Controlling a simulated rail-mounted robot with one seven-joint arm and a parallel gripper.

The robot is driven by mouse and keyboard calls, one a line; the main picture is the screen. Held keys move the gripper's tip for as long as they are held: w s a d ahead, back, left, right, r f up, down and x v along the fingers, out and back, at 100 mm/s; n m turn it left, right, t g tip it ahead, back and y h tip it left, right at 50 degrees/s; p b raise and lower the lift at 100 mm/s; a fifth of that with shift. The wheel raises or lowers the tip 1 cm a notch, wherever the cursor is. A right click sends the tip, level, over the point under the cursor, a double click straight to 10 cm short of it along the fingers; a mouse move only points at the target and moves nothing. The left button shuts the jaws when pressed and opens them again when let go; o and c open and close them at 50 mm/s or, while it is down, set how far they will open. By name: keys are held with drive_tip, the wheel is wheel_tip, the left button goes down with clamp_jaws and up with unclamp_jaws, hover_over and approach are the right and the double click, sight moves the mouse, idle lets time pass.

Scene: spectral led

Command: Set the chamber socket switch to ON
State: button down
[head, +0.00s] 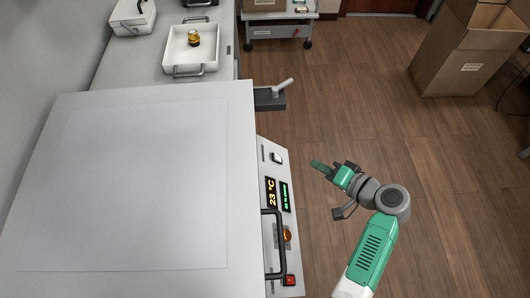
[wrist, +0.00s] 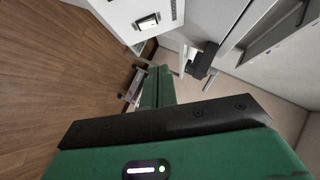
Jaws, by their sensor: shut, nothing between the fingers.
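The chamber (head: 140,175) is a large white box, seen from above in the head view. Its front panel (head: 268,150) carries a pale rocker switch (head: 277,157) in a dark frame near the far end. A switch also shows on a white panel in the wrist view (wrist: 148,22); its lettering is too small to read. A red switch (head: 291,281) sits at the panel's near end. I cannot tell which position either is in. My green gripper (head: 316,165) is shut and empty, to the right of the panel and apart from it. Its fingers also show in the wrist view (wrist: 158,86).
A dark door handle (head: 266,245), an orange knob (head: 287,235) and lit displays (head: 271,193) are on the panel. A grey lever (head: 281,88) juts out beyond the chamber's far corner. A white tray (head: 170,57) stands on the bench. Open floor lies to the right.

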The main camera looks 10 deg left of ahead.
drive_tip(key=shift+s, duration=0.1)
drive_tip(key=b, duration=0.4)
approach(278, 158)
drive_tip(key=shift+w+a+f, duration=0.2)
drive_tip(key=shift+w+a, duration=0.5)
drive_tip(key=shift+a, duration=0.15)
drive_tip(key=shift+w+a+f, duration=0.15)
drive_tip(key=shift+w+a, duration=0.55)
drive_tip(key=shift+a, duration=0.1)
drive_tip(key=shift+w+a+f, duration=0.2)
drive_tip(key=shift+w+a, duration=0.55)
drive_tip(key=shift+a, duration=0.1)
